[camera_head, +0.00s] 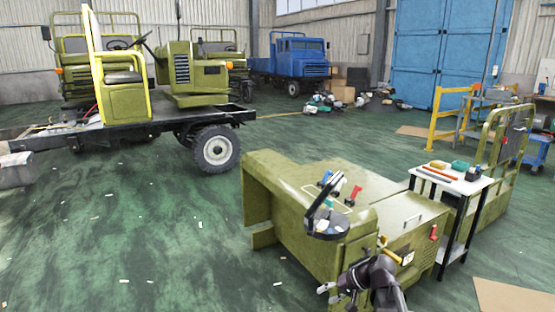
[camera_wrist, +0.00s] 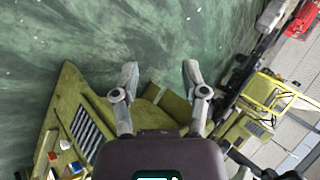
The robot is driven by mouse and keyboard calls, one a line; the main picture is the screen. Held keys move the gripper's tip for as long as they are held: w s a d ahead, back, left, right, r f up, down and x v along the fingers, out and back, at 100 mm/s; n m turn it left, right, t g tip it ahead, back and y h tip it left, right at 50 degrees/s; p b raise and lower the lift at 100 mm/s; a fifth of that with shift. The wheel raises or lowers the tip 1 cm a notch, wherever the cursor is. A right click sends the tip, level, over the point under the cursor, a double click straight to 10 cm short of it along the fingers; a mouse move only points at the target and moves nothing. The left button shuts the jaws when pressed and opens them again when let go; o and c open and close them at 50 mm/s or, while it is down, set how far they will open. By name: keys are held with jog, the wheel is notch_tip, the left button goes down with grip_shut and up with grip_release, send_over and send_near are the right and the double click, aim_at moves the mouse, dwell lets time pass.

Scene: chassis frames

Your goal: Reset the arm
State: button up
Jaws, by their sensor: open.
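My arm (camera_head: 378,283) shows at the bottom of the head view, in front of the olive vehicle body. My gripper (camera_head: 328,293) points left there and looks small. In the wrist view my gripper (camera_wrist: 160,70) has its two grey fingers spread apart, with nothing between them. Behind the fingers are the green floor (camera_wrist: 100,25) and the olive vehicle body (camera_wrist: 68,95). The olive body also fills the lower middle of the head view (camera_head: 285,215). I cannot tell the exact gap between my gripper and the body.
An olive truck chassis (camera_head: 125,128) stands at the left, a blue truck (camera_head: 295,65) behind. The green floor at left is mostly clear.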

jog(key=shift+s+d+f+n+g+h, duration=1.1)
jog(key=shift+s+f+h, duration=1.4)
jog(key=shift+s+h, duration=2.25)
notch_tip(320, 180, up, 20)
jog(key=p, duration=2)
jog(key=shift+s+a+f+y, duration=0.15)
jog(key=shift+s+f+y, duration=0.05)
jog(key=shift+s+y, duration=0.2)
